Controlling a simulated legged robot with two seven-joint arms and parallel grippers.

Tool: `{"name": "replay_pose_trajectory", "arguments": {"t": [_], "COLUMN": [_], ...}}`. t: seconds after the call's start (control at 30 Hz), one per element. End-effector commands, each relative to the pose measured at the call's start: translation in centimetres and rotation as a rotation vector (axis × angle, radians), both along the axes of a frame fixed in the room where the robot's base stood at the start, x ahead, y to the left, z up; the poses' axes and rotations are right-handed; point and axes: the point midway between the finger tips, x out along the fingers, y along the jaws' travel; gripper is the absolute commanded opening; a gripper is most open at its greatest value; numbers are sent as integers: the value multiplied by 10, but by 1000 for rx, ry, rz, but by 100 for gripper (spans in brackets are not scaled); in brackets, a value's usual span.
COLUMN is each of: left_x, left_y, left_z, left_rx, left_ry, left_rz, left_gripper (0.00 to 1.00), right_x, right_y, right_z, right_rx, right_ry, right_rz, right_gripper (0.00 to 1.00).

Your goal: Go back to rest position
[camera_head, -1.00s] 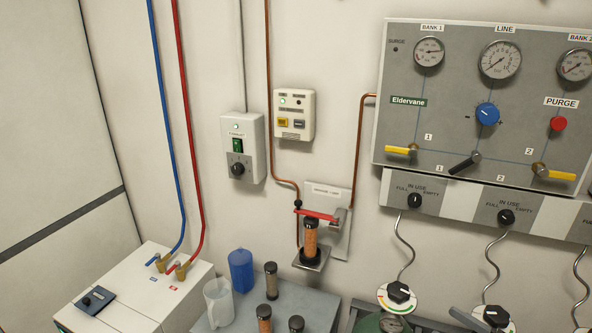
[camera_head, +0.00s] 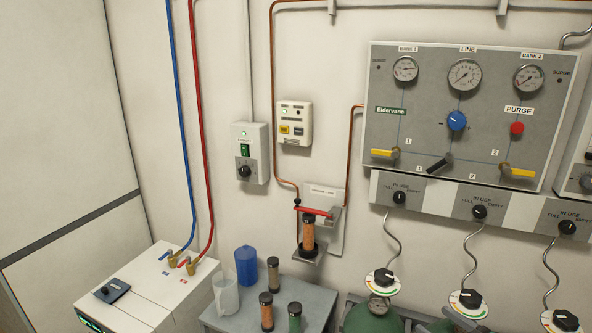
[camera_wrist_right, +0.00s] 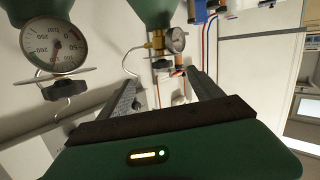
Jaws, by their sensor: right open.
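My right gripper (camera_wrist_right: 162,80) shows in the right wrist view. Its two dark fingers stand apart, with nothing held between them. Beyond the fingertips are a small gauge (camera_wrist_right: 175,41) on a brass fitting and the pale wall; no contact with them can be made out. In the head view I cannot make out the right gripper clearly. My left gripper is in neither current view.
A gas panel (camera_head: 380,110) hangs on the right wall above green cylinders (camera_head: 375,318) with gauges. A bench (camera_head: 318,300) holds a blue container (camera_head: 246,266), a clear jug (camera_head: 226,296) and several cartridges. A white unit (camera_head: 140,290) stands left.

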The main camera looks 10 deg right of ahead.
Motion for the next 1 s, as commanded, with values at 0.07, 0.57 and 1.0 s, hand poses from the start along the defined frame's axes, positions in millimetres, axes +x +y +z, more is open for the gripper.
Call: {"name": "replay_pose_trajectory", "arguments": {"t": [0.07,0.57,1.0], "left_x": [0,0,0], "left_y": [0,0,0], "left_z": [5,34,37], "left_rx": [0,0,0], "left_ry": [0,0,0], "left_rz": [0,0,0], "left_gripper": [75,75,75], "right_x": [14,-101,-189], "right_y": [8,172,230], "right_z": [6,-30,-42], "right_rx": [-40,-132,-101], "right_ry": [39,890,1175], "right_rz": [-58,-407,-355], "right_gripper": [75,75,75]}}
